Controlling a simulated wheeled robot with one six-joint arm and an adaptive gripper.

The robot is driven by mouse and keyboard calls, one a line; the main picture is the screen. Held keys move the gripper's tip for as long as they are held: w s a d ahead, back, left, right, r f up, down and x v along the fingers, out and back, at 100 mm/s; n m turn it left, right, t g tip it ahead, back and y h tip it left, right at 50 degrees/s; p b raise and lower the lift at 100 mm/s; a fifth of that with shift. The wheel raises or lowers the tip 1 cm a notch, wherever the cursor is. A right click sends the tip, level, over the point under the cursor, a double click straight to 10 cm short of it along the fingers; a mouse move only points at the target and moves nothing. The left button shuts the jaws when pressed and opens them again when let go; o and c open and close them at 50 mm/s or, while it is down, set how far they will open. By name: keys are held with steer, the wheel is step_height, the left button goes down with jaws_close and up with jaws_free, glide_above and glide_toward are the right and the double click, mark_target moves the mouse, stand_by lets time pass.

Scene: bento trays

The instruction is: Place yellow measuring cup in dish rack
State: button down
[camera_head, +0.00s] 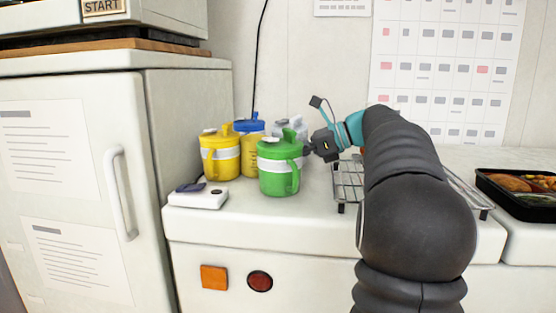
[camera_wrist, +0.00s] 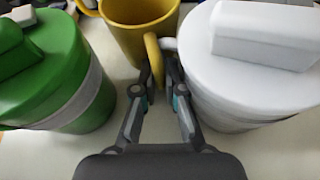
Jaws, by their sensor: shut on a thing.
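The yellow measuring cup (camera_wrist: 138,30) is upright and open-topped at the top of the wrist view, its handle toward me. My gripper (camera_wrist: 160,72) is shut on that handle, between a green canister and a white canister. In the head view the cup (camera_head: 251,165) shows partly, with dark markings, behind the green canister; its handle is hidden there. My gripper (camera_head: 309,149) reaches in from the right at canister height, its fingertips hidden. The wire dish rack (camera_head: 346,187) stands on the counter to the right, largely hidden behind my arm.
The green canister (camera_head: 279,168) and white canister (camera_head: 289,128) crowd the gripper on both sides. A yellow canister (camera_head: 219,155) and a blue lid (camera_head: 249,124) are close by. A small white device (camera_head: 198,195) lies front left. A black bento tray (camera_head: 520,195) is far right.

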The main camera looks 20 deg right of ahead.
step_height(320, 180, up, 10)
steer(key=p, duration=0.3)
stand_by(0.3)
steer(key=shift+r, duration=0.1)
